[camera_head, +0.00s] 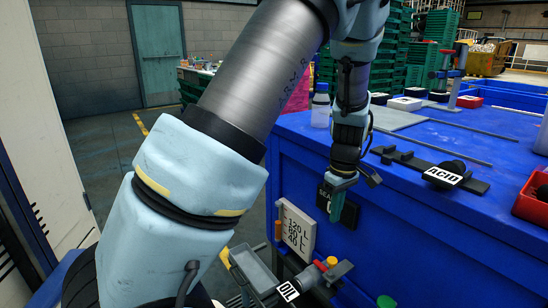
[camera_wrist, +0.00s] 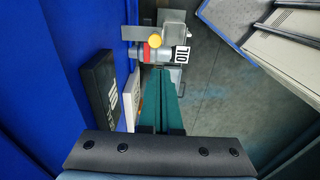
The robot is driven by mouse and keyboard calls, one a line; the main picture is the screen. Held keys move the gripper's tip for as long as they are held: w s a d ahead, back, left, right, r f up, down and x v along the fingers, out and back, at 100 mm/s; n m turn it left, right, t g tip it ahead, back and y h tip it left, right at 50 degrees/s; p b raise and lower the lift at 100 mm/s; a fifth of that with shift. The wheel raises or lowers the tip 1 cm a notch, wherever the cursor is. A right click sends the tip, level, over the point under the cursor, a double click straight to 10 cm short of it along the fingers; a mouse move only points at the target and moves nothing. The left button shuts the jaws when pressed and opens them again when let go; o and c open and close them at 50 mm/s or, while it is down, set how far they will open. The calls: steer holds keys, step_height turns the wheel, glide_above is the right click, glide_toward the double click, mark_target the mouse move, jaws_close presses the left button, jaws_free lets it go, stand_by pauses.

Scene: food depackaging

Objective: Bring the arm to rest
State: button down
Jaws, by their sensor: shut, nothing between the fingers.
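My arm reaches across the middle of the head view, with its light blue and grey links bent downward. My gripper (camera_head: 340,192) hangs pointing down beside the front wall of the blue workbench. Its green fingers are closed together with nothing between them, and they also show in the wrist view (camera_wrist: 163,85). Just behind the fingers is a black label plate on the bench wall, partly hidden by them. It shows at the left in the wrist view as a dark plate (camera_wrist: 100,90).
The blue bench (camera_head: 450,240) fills the right side, with a black ACID-labelled holder (camera_head: 440,174) and a red bin (camera_head: 533,200) on it. A white volume sign (camera_head: 297,230) and an OIL-labelled fixture (camera_head: 289,291) are at its front. Green crates (camera_head: 390,60) stand behind. Open floor (camera_head: 105,150) lies left.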

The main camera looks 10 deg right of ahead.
steer(key=s+a+r+m+p, duration=0.1)
steer(key=a+r+m, duration=0.1)
steer(key=a, duration=0.7)
steer(key=s+a+r+m+p, duration=0.1)
steer(key=a+r, duration=0.4)
steer(key=a, duration=0.5)
steer(key=s+a+r+m+t+p, duration=0.1)
steer(key=s+a+r+m, duration=0.2)
steer(key=a, duration=0.6)
steer(key=shift+s+a+r+m, duration=0.2)
steer(key=shift+s+r+m, duration=0.05)
steer(key=shift+r+m, duration=0.15)
